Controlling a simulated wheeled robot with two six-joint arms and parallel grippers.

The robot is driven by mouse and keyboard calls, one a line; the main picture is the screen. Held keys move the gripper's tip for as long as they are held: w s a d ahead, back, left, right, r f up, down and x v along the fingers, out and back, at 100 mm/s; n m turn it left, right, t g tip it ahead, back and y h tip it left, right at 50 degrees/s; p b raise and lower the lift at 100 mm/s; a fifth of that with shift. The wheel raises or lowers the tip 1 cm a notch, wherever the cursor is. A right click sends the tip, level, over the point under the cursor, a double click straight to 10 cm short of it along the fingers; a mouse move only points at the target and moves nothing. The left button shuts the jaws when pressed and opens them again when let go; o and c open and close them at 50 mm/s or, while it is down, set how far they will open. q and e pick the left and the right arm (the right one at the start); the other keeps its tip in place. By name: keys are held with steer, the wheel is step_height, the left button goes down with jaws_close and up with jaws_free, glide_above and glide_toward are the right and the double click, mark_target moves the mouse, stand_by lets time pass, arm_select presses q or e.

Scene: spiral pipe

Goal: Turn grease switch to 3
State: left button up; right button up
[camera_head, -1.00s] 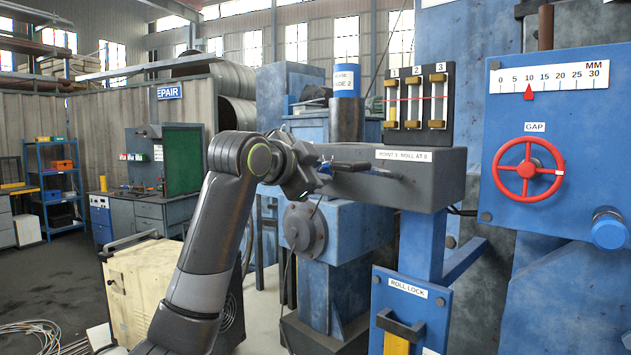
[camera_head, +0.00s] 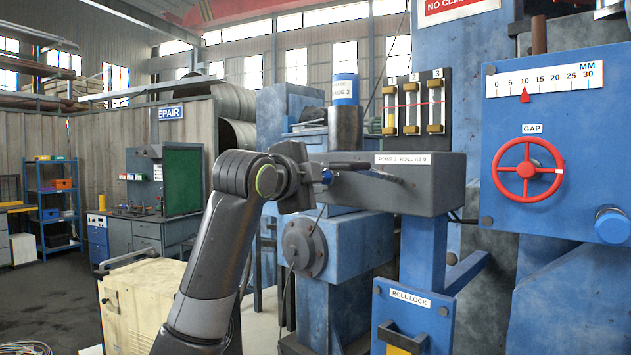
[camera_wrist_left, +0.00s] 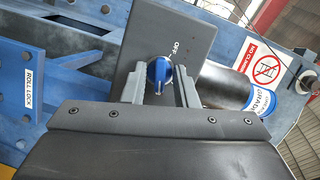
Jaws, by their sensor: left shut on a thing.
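The grease switch looks to be a blue knob (camera_wrist_left: 159,75) with a pale pointer line, on a dark grey panel (camera_wrist_left: 190,30) in the left wrist view. White lettering that looks like OFF is beside it; other marks are hidden or too small to read. The knob also shows as a small blue spot in the head view (camera_head: 327,176), at the left end of a grey box (camera_head: 430,188). My left gripper (camera_wrist_left: 161,84) has its two fingers on either side of the knob, closed on it. My right gripper is in neither view.
Three numbered gauges (camera_head: 413,102) stand above the grey box. A blue panel with a red GAP wheel (camera_head: 528,170) is at the right. A ROLL LOCK panel (camera_head: 412,325) is below the box. A cream cabinet (camera_head: 140,300) stands at lower left.

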arm_select(q)
steer(key=shift+f, duration=0.15)
steer(key=o, duration=0.6)
steer(key=shift+o, duration=0.2)
steer(key=b+v, duration=0.6)
steer(key=v, duration=1.1)
steer(key=shift+s, duration=0.2)
